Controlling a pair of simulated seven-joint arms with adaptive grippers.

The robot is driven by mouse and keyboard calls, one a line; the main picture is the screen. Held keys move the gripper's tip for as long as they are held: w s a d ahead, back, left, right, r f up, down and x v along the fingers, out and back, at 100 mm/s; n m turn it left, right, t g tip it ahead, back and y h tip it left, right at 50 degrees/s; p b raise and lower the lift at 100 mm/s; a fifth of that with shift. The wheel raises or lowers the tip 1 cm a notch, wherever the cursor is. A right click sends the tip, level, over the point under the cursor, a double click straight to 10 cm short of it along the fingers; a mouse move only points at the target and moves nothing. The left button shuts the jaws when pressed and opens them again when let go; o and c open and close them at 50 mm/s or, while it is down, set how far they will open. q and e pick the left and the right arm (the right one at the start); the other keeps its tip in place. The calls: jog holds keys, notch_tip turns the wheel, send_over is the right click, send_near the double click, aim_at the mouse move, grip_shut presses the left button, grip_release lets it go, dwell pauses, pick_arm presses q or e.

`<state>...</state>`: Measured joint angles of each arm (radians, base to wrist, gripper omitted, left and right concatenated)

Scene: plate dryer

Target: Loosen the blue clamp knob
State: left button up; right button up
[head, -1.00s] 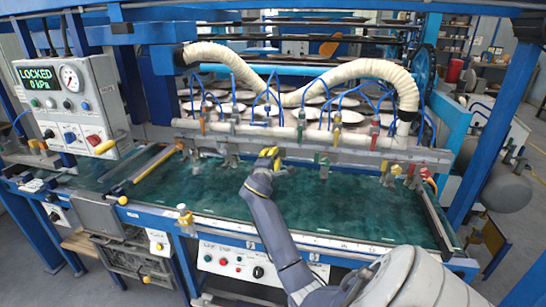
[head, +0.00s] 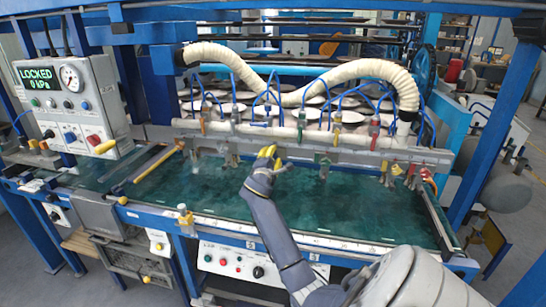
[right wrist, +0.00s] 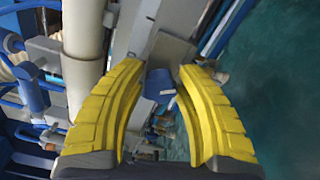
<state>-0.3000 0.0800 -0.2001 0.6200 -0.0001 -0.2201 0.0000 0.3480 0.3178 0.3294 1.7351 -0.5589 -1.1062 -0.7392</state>
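My right gripper (head: 270,156) reaches over the green bed to the front of the long clamp bar. Its yellow fingers also show in the right wrist view (right wrist: 163,68), spread apart and empty. A blue part (right wrist: 158,84), seemingly the blue clamp knob, shows between the fingers in that view. It sits beside a pale metal bracket, and I see no finger touching it. In the head view I cannot make out this knob clearly near the gripper. My left gripper does not show.
The bar (head: 340,155) carries several other clamps, with a green knob (head: 301,127) and a red knob (head: 374,131). A white pipe (right wrist: 84,50) runs close beside the fingers. The control box (head: 70,105) reads LOCKED, 0 kPa. The green bed (head: 200,195) is clear in front.

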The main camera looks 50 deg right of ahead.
jog(key=o, duration=0.4)
jog(key=v, duration=1.2)
dwell(0.3)
